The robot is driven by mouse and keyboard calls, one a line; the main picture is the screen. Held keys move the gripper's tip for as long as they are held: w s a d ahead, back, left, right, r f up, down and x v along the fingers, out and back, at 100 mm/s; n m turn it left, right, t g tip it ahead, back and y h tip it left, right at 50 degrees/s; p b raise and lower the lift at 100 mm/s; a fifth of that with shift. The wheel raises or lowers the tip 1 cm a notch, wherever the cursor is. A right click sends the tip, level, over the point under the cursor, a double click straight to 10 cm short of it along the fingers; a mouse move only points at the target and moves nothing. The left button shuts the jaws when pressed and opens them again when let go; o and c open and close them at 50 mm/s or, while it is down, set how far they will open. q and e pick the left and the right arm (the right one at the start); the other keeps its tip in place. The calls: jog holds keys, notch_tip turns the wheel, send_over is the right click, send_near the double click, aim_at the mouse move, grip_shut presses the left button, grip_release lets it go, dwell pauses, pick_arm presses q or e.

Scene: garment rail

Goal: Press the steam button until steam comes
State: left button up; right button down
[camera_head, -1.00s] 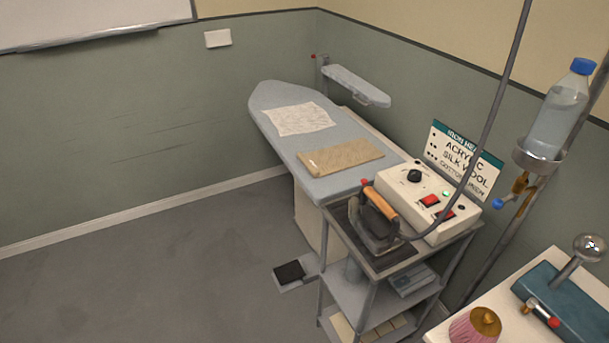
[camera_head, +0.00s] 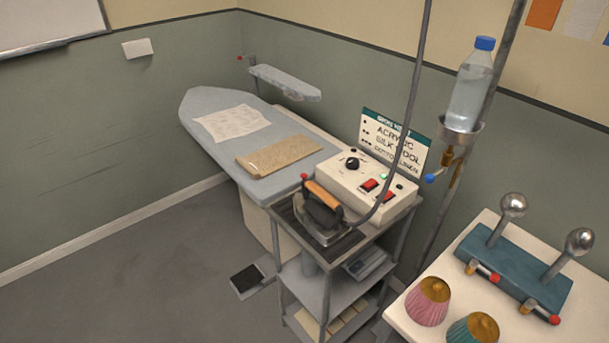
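The iron (camera_head: 322,218), with an orange-brown handle, stands on a dark rest on top of a metal trolley. A small red knob (camera_head: 304,176) shows at the handle's far left end; I cannot tell for sure whether it is the steam button. Behind the iron is a cream control box (camera_head: 340,180) with a black dial (camera_head: 353,164), red switches (camera_head: 369,186) and a lit green lamp (camera_head: 384,176). A grey hose (camera_head: 409,110) runs up from the iron. No steam shows. Neither of my grippers is in view.
A water bottle (camera_head: 470,92) hangs on a pole at right. A side table (camera_head: 400,308) holds a teal ball-topped device (camera_head: 515,268) and two cup-shaped items (camera_head: 428,300). Floor at left is clear.

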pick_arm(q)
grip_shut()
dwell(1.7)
